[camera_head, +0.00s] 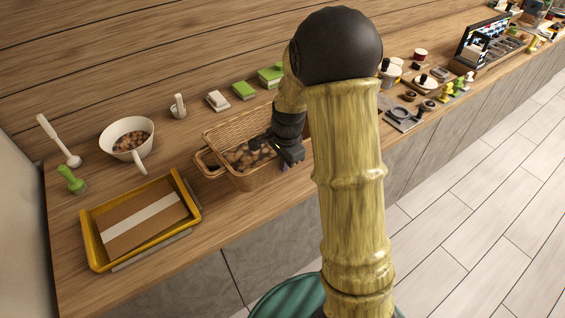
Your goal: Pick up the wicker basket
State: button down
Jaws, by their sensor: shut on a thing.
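The wicker basket (242,123) is tan, woven and rectangular, and it stands near the front edge of the wooden counter. It holds several brown, roundish things. My gripper (265,143) is at the basket's right end and is shut on it there. The exact grip point is small and partly hidden by my own gripper body. The basket looks tilted, and I cannot tell if it is clear of the counter. A second wicker rim or handle shows at its left side.
A yellow tray (92,241) with a cardboard box (130,205) is at the front left. A white bowl (112,130) of brown things stands behind it. Green blocks (244,90) lie behind the basket. Several small items crowd the counter to the right of my arm.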

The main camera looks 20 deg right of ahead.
aim_at(258, 173)
dwell(0.3)
jog(key=a+n, duration=0.1)
jog(key=a, duration=0.1)
jog(key=s+a+p, duration=0.1)
jog(key=a, duration=0.2)
jog(key=s+a+n, duration=0.1)
jog(key=a, duration=0.1)
jog(key=shift+a+r+n, duration=0.15)
jog(key=shift+a+n, duration=0.15)
jog(key=shift+w, duration=0.1)
